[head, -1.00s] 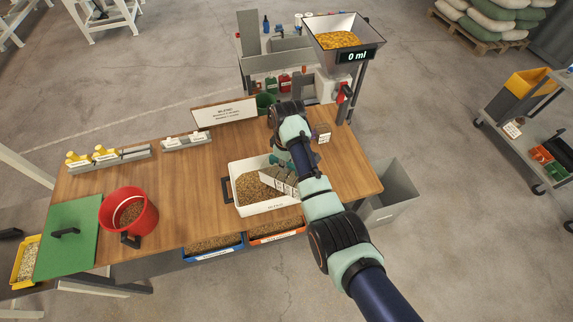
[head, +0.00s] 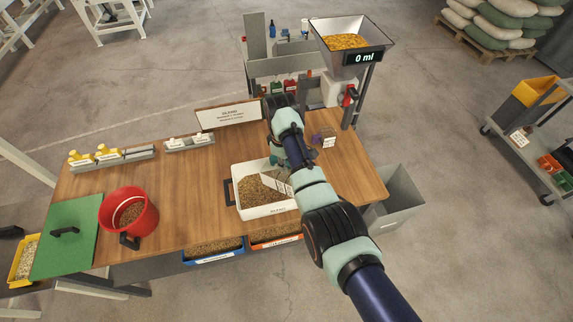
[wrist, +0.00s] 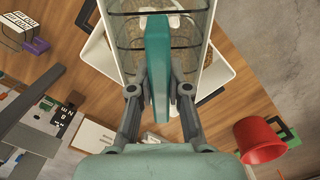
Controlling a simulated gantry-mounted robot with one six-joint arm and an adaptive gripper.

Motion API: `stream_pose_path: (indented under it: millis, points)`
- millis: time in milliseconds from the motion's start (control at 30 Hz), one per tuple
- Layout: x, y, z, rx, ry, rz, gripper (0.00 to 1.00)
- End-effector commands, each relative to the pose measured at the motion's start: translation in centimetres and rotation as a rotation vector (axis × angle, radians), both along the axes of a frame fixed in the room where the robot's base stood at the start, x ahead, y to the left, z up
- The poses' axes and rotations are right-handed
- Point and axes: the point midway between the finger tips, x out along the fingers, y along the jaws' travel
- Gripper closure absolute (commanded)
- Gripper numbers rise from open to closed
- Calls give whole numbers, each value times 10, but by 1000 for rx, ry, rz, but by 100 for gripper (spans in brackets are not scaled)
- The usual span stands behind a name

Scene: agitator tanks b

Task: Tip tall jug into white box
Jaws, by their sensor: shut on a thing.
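The tall jug (head: 277,183) is a pale, see-through container with dark lines on its sides. It is tilted over the white box (head: 268,211), which holds brown grain. The jug also shows in the wrist view (wrist: 125,42), with brown grain seen in or through it; which of the two I cannot tell. My gripper (wrist: 159,90) is shut on the jug's teal handle (wrist: 157,60). In the head view my arm hides part of the jug and the box's right side. The box's rim shows behind the jug in the wrist view (wrist: 214,88).
A red bucket (head: 143,222) with grain stands left, beside a green board (head: 68,245). Blue-fronted (head: 213,254) and orange-fronted (head: 273,240) grain bins sit at the front edge. A sign (head: 228,115) and a hopper reading 0 ml (head: 350,52) stand behind. Bare wood lies between bucket and box.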

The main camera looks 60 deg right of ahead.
Motion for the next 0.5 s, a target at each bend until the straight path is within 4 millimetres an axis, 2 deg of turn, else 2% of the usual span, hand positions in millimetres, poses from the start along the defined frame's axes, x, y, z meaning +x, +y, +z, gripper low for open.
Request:
stream_pose_path:
  millis: [500]
  points:
    - [5, -1, -1, 2, 29, 0, 100]
